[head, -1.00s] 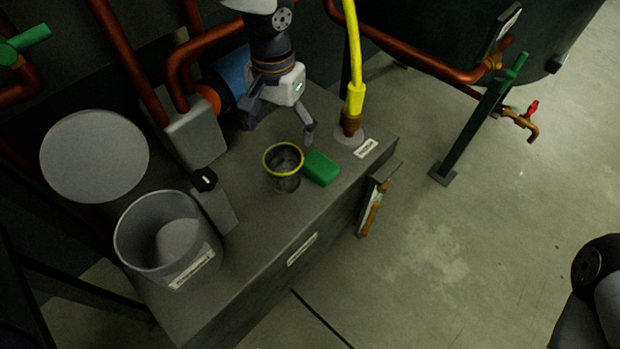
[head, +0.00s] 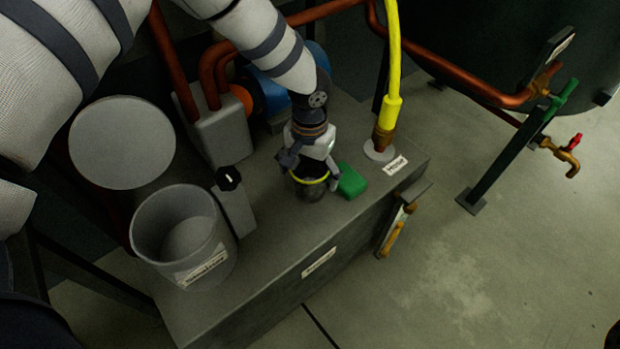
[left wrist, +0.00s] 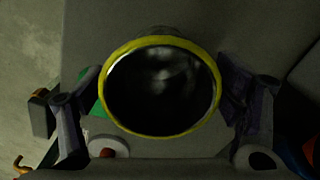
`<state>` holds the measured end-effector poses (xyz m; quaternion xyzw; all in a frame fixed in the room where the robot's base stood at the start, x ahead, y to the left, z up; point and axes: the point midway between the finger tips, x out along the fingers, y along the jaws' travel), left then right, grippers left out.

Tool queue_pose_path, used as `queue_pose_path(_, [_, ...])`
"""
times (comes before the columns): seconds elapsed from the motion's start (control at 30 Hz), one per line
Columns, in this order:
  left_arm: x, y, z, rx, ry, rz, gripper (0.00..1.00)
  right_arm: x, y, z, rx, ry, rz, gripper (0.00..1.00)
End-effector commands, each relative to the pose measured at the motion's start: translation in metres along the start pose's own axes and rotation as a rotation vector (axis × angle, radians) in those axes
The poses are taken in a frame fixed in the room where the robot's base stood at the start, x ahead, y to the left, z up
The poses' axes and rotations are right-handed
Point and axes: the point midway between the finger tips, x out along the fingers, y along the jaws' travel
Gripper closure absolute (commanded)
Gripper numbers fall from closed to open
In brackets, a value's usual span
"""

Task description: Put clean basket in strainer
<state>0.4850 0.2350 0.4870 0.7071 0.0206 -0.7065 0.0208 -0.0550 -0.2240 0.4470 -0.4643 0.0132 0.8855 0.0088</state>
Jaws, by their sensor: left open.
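The basket (head: 311,190) is a dark round cup with a yellow rim, upright on the grey bench top. My left gripper (head: 309,170) is over it, pointing down and open, with one finger at each side of the rim. In the left wrist view the yellow-rimmed basket (left wrist: 160,88) fills the middle, between the two spread fingers; I cannot tell whether they touch it. I cannot tell for certain which part is the strainer; a grey housing with a black knob (head: 228,179) stands left of the basket. My right gripper is not in view.
A green block (head: 350,181) lies close to the basket's right. A yellow hose (head: 391,70) rises from a fitting behind it. A grey labelled bucket (head: 185,245) and a round grey disc (head: 122,142) are at the left. The bench front (head: 290,285) has clear room.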

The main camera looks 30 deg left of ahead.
Motion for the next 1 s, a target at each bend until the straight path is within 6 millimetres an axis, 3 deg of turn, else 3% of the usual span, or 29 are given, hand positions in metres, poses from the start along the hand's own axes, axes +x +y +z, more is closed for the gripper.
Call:
queue_pose_path(0.03, [0.0,0.0,0.0,0.0,0.0,0.0,0.16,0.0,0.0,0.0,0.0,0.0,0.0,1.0])
queue_pose_path(0.27, [-0.001,0.0,0.0,0.001,0.0,0.0,0.68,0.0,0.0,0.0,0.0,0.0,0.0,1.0])
queue_pose_path(0.37, [-0.001,0.0,0.0,0.001,0.0,0.0,0.76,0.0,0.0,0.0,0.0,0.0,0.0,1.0])
queue_pose_path(0.67, [-0.011,0.0,-0.001,0.002,0.003,0.0,0.76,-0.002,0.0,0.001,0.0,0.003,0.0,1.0])
queue_pose_path(0.8, [-0.038,0.0,-0.001,0.001,0.005,-0.001,0.76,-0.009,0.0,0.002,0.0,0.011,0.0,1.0])
queue_pose_path(1.0, [-0.092,0.023,0.038,0.006,0.006,-0.003,0.76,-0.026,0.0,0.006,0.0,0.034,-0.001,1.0])
